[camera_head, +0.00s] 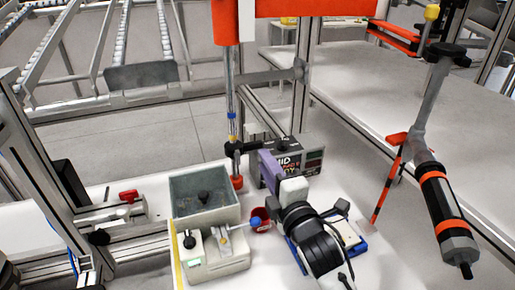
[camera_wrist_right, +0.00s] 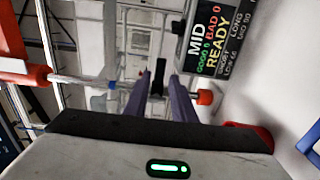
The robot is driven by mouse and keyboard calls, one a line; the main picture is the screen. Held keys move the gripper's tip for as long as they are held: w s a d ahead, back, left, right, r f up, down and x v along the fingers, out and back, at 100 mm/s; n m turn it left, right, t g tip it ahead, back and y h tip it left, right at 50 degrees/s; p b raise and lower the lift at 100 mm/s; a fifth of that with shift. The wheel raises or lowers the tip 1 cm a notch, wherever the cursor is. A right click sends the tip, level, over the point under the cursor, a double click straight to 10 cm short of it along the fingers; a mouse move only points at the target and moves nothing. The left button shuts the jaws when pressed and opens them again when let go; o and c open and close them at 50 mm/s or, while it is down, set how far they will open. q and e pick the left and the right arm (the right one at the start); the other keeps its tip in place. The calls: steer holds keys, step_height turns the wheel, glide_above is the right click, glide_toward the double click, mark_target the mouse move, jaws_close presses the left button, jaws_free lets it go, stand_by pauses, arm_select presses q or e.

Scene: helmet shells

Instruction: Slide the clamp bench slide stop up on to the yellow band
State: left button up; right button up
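The slide stop (camera_head: 235,149) is a black clamp on an upright metal rod (camera_head: 230,90). The yellow band (camera_head: 232,137) is on the rod just above the stop, with a blue band (camera_head: 231,115) higher up. My right gripper (camera_head: 264,158) has purple fingers and reaches toward the stop from the right. In the right wrist view the rod lies sideways, and the black stop (camera_wrist_right: 158,76) shows between the two spread fingertips of this gripper (camera_wrist_right: 160,82). Contact is unclear. The yellow band is not distinguishable there. My left gripper is not in view.
A red foot (camera_head: 237,182) is at the rod's lower end and a red block (camera_head: 234,22) at its top. A display box (camera_head: 300,158) reading "MID" and "READY" stands close behind my right gripper. A grey bin (camera_head: 204,192) stands left. A tool (camera_head: 440,200) hangs at right.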

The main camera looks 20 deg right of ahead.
mark_target(256, 147)
steer(key=w, duration=0.6)
steer(key=shift+a, duration=0.1)
jaws_close()
